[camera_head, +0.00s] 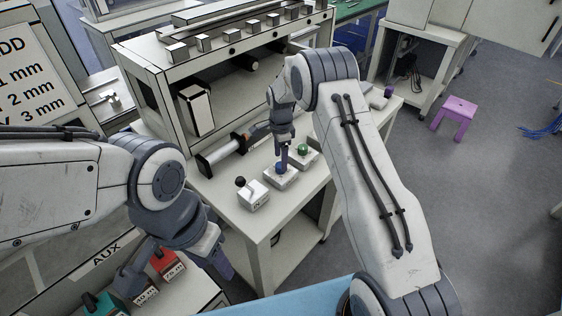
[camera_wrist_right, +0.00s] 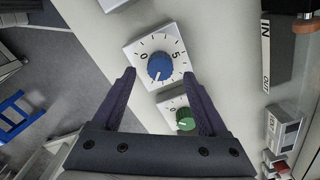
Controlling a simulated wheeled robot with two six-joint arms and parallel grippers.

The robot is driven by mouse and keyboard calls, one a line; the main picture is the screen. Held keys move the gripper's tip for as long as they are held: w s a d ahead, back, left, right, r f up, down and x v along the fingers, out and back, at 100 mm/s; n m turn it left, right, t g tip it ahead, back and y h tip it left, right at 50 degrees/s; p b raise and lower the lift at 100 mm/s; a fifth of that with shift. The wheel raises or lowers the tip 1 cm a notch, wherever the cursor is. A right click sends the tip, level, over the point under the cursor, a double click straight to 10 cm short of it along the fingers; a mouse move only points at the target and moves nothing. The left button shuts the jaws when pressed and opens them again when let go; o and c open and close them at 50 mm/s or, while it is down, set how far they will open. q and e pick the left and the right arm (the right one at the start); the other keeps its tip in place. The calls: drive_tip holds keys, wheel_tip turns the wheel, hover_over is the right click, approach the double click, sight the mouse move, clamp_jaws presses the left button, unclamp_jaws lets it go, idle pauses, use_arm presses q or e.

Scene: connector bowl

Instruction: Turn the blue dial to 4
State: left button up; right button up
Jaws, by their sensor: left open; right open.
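The blue dial (camera_head: 281,169) is the middle of three controls on the white bench. In the right wrist view the blue dial (camera_wrist_right: 160,67) sits on a white plate marked 0 and 5. A pale pointer line on it points toward the bottom of that picture, slightly left; I cannot read its exact value. My right gripper (camera_head: 283,160) points down over the blue dial. Its two purple fingers (camera_wrist_right: 159,75) are apart, one to each side of the dial in view; contact cannot be told. My left gripper (camera_head: 222,266) is open at the lower left, away from the dial.
A green dial (camera_head: 302,149) and a black-knobbed switch box (camera_head: 254,195) flank the blue dial closely. A handled drawer or bar (camera_head: 222,153) lies behind. Red (camera_head: 165,262) and teal (camera_head: 98,304) pieces sit near my left gripper. A purple stool (camera_head: 457,110) stands on the floor at right.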

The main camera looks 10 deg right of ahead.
drive_tip(key=shift+f+p, duration=0.3)
drive_tip(key=shift+f, duration=1.45)
clamp_jaws()
